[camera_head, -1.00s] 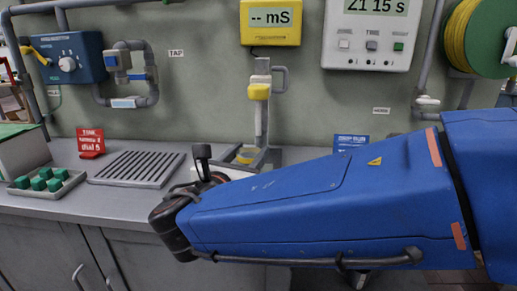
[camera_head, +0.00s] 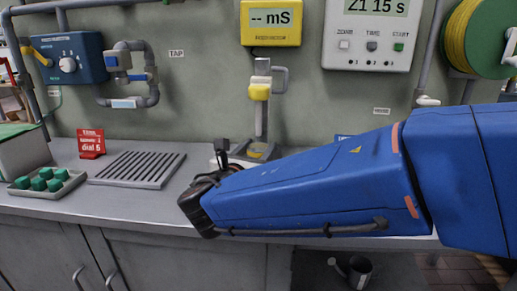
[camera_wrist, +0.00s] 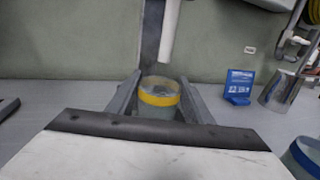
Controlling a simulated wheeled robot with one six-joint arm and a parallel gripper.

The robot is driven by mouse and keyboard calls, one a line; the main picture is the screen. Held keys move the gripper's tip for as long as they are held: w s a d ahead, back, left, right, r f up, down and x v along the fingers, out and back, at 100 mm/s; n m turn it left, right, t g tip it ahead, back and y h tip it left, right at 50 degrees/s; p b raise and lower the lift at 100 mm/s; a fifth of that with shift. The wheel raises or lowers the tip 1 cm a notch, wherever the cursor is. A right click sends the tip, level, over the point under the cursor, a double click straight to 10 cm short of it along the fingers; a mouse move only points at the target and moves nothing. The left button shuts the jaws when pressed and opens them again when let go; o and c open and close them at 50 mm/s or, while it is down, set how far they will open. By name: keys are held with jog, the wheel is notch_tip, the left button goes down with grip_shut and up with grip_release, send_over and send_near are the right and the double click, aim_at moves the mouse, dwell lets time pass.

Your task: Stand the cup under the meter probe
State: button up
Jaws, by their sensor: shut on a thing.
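The cup (camera_wrist: 158,98) has a yellow band near its rim and looks upright in the wrist view. My gripper (camera_wrist: 157,103) is shut on it, with a grey finger on each side. In the head view the cup's yellow band (camera_head: 257,153) shows beyond my blue arm, below the probe holder. The meter probe (camera_wrist: 170,32) hangs as a pale tube, its lower end just above the cup's rim in the picture; the exact depth gap is unclear. The yellow meter (camera_head: 271,22) on the wall reads "-- mS". The cup's lower part and base are hidden.
A slotted drain plate (camera_head: 137,169), a red card (camera_head: 91,143) and a tray of green blocks (camera_head: 47,181) lie left. In the wrist view a blue card (camera_wrist: 239,86), a metal vessel (camera_wrist: 280,90) and a blue-banded container (camera_wrist: 304,158) stand right.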

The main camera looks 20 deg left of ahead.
jog(key=o, duration=1.2)
jog(key=shift+f, duration=0.1)
jog(key=s, duration=1.2)
jog(key=shift+a, duration=0.15)
